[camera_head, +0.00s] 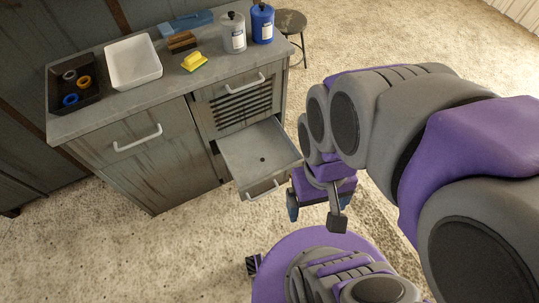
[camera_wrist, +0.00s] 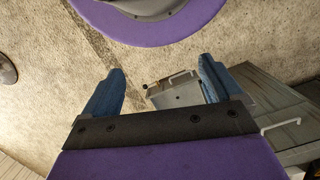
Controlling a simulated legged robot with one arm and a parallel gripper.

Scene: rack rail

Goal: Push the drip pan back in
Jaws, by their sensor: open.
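The drip pan (camera_head: 245,143) is a shallow grey metal tray, pulled well out of the cabinet below a slatted panel. A small dark round spot shows on its floor, and its front face carries a bar handle (camera_head: 262,190). In the wrist view the pan (camera_wrist: 178,97) shows between the finger tips, farther off. My gripper (camera_head: 315,214) is open and empty, with its blue-tipped fingers apart. In the head view it is right of the pan's front, with a gap between them. My arm hides part of the floor to the right.
The cabinet (camera_head: 145,170) has another handled front left of the pan. On its top are a white tray (camera_head: 133,84), a dark tray with rings (camera_head: 88,101), a yellow sponge (camera_head: 194,62), a brush and two bottles. A stool (camera_head: 291,22) stands behind. Floor before the cabinet is clear.

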